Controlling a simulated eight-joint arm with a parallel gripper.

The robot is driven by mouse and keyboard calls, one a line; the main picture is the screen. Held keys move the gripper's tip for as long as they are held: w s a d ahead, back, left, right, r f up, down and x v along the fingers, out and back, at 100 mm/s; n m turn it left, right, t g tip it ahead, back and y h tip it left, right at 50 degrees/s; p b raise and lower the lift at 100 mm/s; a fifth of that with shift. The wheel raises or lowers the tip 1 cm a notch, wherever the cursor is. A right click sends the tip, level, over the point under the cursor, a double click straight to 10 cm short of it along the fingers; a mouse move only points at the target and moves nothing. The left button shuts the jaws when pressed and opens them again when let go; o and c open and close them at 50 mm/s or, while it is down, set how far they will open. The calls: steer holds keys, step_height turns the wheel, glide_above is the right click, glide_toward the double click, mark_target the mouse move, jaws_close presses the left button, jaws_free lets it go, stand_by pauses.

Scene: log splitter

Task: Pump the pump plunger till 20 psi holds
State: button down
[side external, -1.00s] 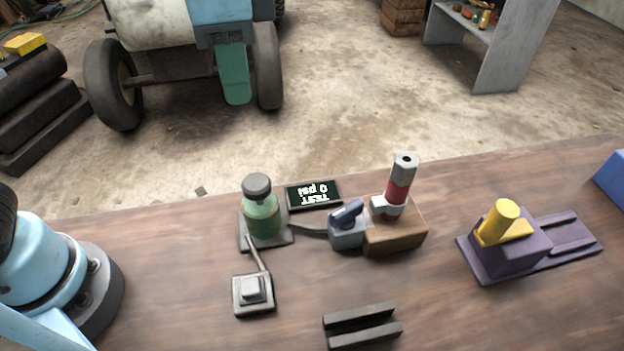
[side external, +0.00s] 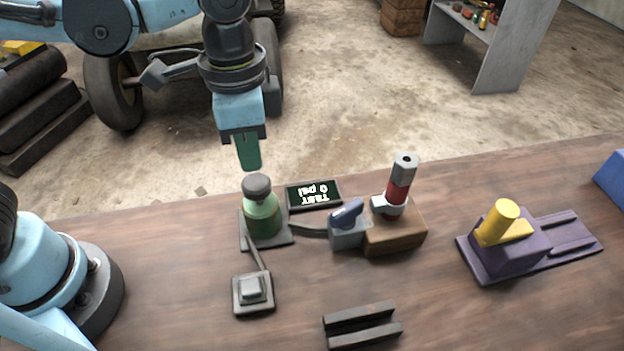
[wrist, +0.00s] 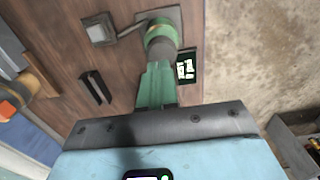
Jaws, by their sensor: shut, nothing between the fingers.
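The pump is a green bottle (side external: 263,216) with a grey plunger cap (side external: 256,186) on top, standing on a square base plate on the bench. My gripper (side external: 249,168) points down just above the cap, its green fingers shut and empty. In the side view a fingertip comes very near the cap; I cannot tell if it touches. In the wrist view the green fingers (wrist: 155,85) end right at the grey cap (wrist: 161,42). The display (side external: 313,193) beside the pump reads "TEST 0 psi", upside down in the side view.
A hose runs from the pump to a grey valve block with a blue lever (side external: 347,214), next to a red and grey cylinder (side external: 398,188) on a wooden block. A grey switch box (side external: 252,291), a dark slotted bracket (side external: 362,325) and a purple fixture with a yellow peg (side external: 505,240) also stand on the bench.

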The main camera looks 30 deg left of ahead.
mark_target(256, 183)
steer(key=shift+f, duration=1.6)
steer(key=shift+f, duration=1.75)
steer(key=shift+r, duration=0.15)
step_height(256, 183, up, 14)
step_height(256, 183, up, 3)
steer(key=shift+r, duration=0.1)
